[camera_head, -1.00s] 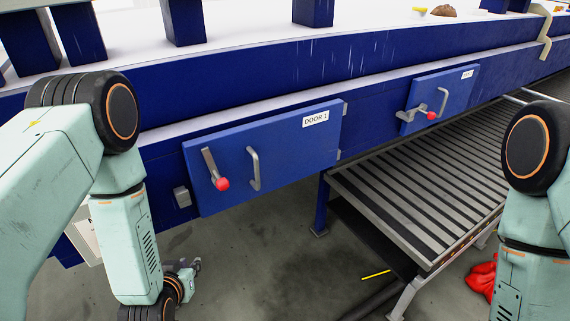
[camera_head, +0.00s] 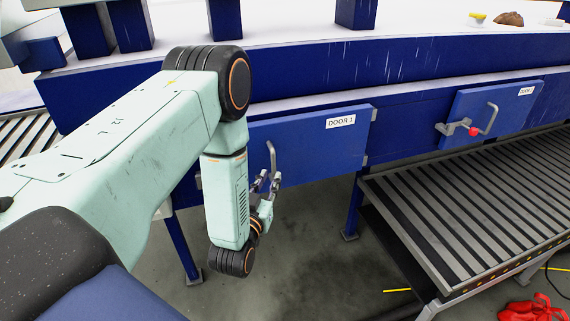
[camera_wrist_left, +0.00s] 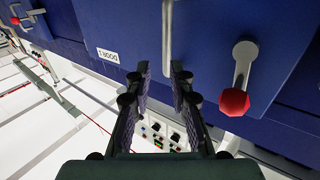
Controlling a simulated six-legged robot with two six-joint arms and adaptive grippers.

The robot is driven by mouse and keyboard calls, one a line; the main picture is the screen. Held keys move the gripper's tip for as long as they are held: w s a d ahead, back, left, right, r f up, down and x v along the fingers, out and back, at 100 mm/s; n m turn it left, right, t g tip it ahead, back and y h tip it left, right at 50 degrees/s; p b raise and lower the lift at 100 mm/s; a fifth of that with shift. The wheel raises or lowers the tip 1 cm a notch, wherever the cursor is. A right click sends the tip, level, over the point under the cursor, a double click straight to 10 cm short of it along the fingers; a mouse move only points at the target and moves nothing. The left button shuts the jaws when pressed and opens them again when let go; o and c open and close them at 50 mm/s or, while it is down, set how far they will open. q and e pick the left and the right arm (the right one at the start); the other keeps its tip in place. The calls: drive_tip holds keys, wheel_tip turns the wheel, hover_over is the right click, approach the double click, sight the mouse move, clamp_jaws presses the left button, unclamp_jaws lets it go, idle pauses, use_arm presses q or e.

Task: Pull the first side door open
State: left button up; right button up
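The first side door (camera_head: 325,150) is a blue panel labelled DOOR 1 and looks closed. Its grey bar handle (camera_head: 271,157) stands upright near my left gripper (camera_head: 267,183). In the left wrist view the handle (camera_wrist_left: 167,38) reaches down to the gap between the fingertips of my left gripper (camera_wrist_left: 160,72). The fingers are apart, with the right one close to the bar; contact cannot be told. The door's latch lever with a red knob (camera_wrist_left: 234,101) is right of the fingers in that view; my left arm hides it in the head view. My right gripper is out of view.
A second door (camera_head: 493,115) with a red-knobbed latch and handle is farther right. A roller conveyor (camera_head: 470,205) stands below it, with a blue leg (camera_head: 353,208) at its left end. Open floor (camera_head: 310,250) lies below the first door.

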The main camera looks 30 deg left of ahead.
sight(273, 165)
use_arm(q)
drive_tip(key=x, duration=0.3)
drive_tip(key=a+x, duration=0.1)
drive_tip(key=x, duration=0.2)
drive_tip(key=shift+r+p, duration=0.2)
drive_tip(key=shift+p, duration=0.15)
drive_tip(key=shift+w+f, duration=0.15)
drive_tip(key=shift+w, duration=0.2)
drive_tip(key=shift+w+a+f, duration=0.1)
drive_tip(key=shift+w+f, duration=0.15)
drive_tip(key=shift+w, duration=0.05)
drive_tip(key=shift+w+a+f, duration=0.1)
drive_tip(key=shift+a+f, duration=0.1)
drive_tip(key=shift+a, duration=0.15)
drive_tip(key=shift+s+r, duration=0.3)
drive_tip(key=shift+s, duration=0.1)
drive_tip(key=shift+c, duration=1.3)
drive_tip(key=shift+w+d, duration=0.1)
drive_tip(key=shift+d, duration=0.4)
clamp_jaws()
drive_tip(key=shift+a+f, duration=0.15)
drive_tip(key=shift+a, duration=0.15)
drive_tip(key=shift+d, duration=0.25)
